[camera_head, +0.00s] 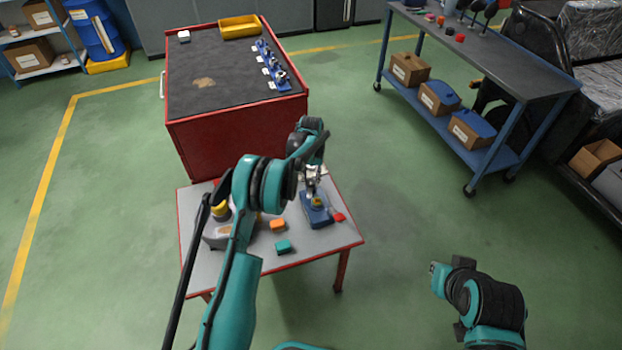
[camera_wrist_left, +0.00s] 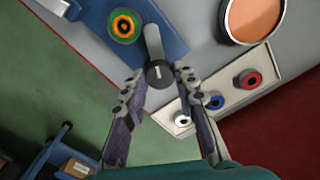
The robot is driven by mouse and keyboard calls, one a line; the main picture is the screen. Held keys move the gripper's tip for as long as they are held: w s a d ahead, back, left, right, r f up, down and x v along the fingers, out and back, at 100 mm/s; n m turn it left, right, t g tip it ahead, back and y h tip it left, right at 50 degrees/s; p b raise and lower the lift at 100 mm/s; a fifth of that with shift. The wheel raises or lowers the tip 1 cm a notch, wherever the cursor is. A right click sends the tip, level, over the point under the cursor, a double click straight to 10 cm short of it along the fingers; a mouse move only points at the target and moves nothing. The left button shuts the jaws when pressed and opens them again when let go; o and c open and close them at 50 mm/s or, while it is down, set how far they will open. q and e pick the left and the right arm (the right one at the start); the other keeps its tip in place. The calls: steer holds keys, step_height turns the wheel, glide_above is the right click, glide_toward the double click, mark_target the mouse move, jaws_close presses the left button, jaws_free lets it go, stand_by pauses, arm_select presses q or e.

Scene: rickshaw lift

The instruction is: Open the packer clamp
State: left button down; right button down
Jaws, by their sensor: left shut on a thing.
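The packer clamp has a blue base (camera_head: 318,216) at the right side of the small grey table. In the left wrist view the blue base (camera_wrist_left: 178,40) carries a green, yellow and orange ring (camera_wrist_left: 123,25). A grey lever (camera_wrist_left: 153,40) with a dark round end reaches between my fingers. My left gripper (camera_head: 312,178) points down over the clamp. In the wrist view the left gripper (camera_wrist_left: 158,75) is shut on the lever's dark end, one finger on each side. In the head view the lever is mostly hidden by the gripper.
On the grey table (camera_head: 325,240) are an orange block (camera_head: 278,225), a teal block (camera_head: 283,246) and a small red piece (camera_head: 338,216). A red cabinet (camera_head: 240,135) stands just behind. A blue workbench (camera_head: 500,75) stands at right. The green floor between is clear.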

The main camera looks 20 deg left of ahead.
mark_target(311, 182)
arm_select(q)
steer(key=m, duration=0.6)
steer(key=shift+p, duration=0.3)
steer(key=m, duration=0.6)
steer(key=shift+m, duration=0.3)
steer(key=c, duration=1.2)
jaws_free()
step_height(311, 182, up, 12)
steer(key=shift+r, duration=0.1)
